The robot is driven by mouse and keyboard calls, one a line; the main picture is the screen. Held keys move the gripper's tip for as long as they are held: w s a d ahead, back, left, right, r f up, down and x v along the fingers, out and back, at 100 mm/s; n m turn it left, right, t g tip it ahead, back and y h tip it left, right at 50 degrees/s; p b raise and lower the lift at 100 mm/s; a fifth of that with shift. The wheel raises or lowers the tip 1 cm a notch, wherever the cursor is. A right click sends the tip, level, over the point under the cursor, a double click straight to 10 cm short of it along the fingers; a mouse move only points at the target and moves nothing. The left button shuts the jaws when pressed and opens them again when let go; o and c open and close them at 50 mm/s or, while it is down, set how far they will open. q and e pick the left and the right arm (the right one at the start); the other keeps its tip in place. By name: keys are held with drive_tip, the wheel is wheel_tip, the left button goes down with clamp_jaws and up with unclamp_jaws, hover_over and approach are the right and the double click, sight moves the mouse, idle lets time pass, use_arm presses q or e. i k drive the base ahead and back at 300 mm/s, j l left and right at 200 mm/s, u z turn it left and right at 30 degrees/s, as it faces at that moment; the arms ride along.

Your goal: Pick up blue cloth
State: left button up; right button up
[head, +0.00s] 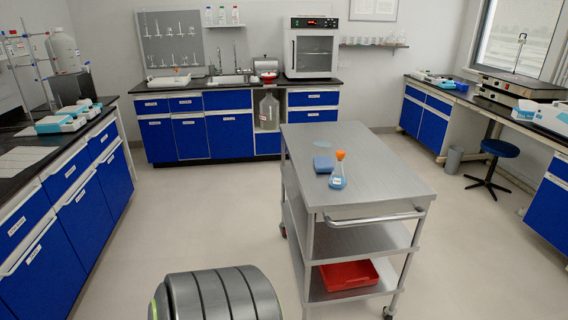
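A small folded blue cloth (323,165) lies flat on the top shelf of a steel trolley (385,173) in the middle of the room. A conical flask (338,181) with blue liquid and an orange stopper stands close beside it, to its right and a little nearer to me. Neither of my grippers is in view.
A red tray (348,275) sits on the trolley's bottom shelf. A push handle (375,219) runs along the near end. Blue-fronted benches line the left, back and right. A blue stool (500,149) stands at right. Open floor lies left of the trolley.

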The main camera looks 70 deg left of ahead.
sight(322, 164)
drive_tip(key=j+u, duration=0.1)
drive_tip(key=u, duration=1.9)
